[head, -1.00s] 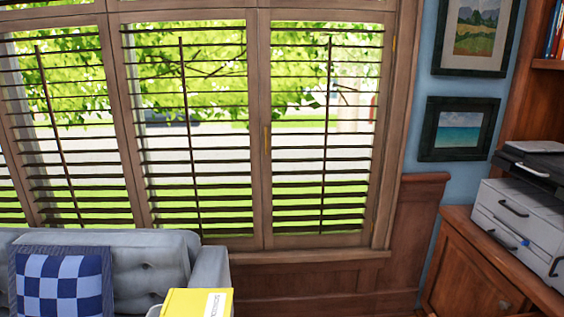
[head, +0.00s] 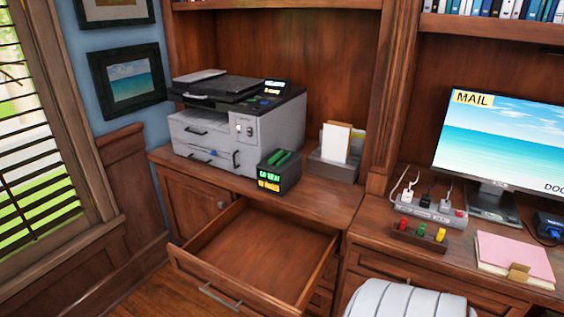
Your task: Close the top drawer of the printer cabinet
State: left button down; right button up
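The printer cabinet (head: 335,205) is a wooden unit with a printer (head: 238,127) standing on its top. Its top drawer (head: 262,252) is pulled well out toward the room and looks empty inside. The drawer front (head: 214,283) has a metal bar handle (head: 219,297) and sits low in the head view, left of centre. A cabinet door with a round knob is shut to the left of the drawer. Neither of my grippers shows in the head view.
A white chair back (head: 408,300) stands close to the drawer's right. The desk at right holds a monitor (head: 513,135), a power strip (head: 431,209) and a pink folder (head: 512,256). A wall and window are at left. Some bare wood floor (head: 140,292) lies left of the drawer.

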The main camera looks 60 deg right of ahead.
aim_at(256, 258)
jog(key=z, duration=0.35)
jog(key=k+l+z, duration=0.1)
jog(key=z, duration=0.3)
jog(key=k+l+z, duration=0.1)
jog(key=z, duration=0.25)
